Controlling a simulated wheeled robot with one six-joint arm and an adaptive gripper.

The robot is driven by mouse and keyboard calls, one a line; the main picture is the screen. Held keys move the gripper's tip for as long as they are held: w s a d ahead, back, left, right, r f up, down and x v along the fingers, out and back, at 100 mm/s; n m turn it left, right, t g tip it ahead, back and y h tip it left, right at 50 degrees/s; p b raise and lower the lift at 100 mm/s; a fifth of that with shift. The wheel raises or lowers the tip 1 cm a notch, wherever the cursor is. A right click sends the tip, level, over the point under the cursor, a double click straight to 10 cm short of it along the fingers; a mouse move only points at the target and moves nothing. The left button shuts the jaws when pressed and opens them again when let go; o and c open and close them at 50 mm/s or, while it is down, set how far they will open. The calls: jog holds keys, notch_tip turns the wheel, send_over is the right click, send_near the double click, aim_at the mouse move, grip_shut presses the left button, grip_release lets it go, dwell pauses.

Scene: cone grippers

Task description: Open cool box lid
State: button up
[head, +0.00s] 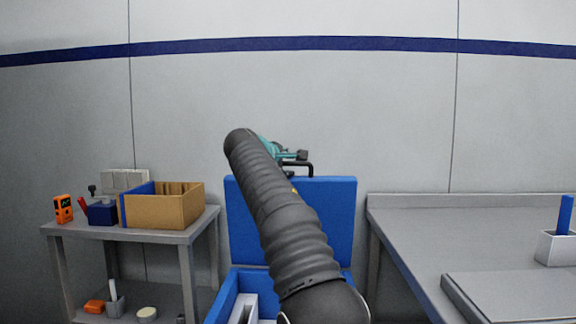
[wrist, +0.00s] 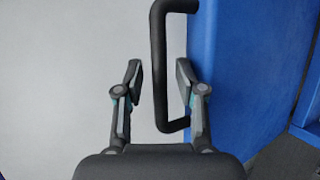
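The blue cool box (head: 222,300) stands low in the middle of the head view, its interior showing and partly hidden by my arm. Its blue lid (head: 335,220) stands upright at the back of the box. A black handle (head: 311,168) is on the lid's top edge; it also shows in the wrist view (wrist: 158,60) beside the blue lid (wrist: 235,70). My gripper (wrist: 159,78) is open, with one finger on each side of the handle bar. Gaps show between the bar and both fingers. In the head view my arm largely hides the gripper.
A grey shelf table (head: 130,232) on the left carries a cardboard box (head: 165,208), an orange device (head: 63,208) and small items. A grey workbench (head: 420,225) on the right carries a white holder (head: 556,248) and a flat grey case (head: 515,292). The wall is close behind the lid.

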jog(key=v, duration=1.1)
jog(key=shift+s+a, duration=0.2)
jog(key=shift+s, duration=0.05)
jog(key=shift+r, duration=0.1)
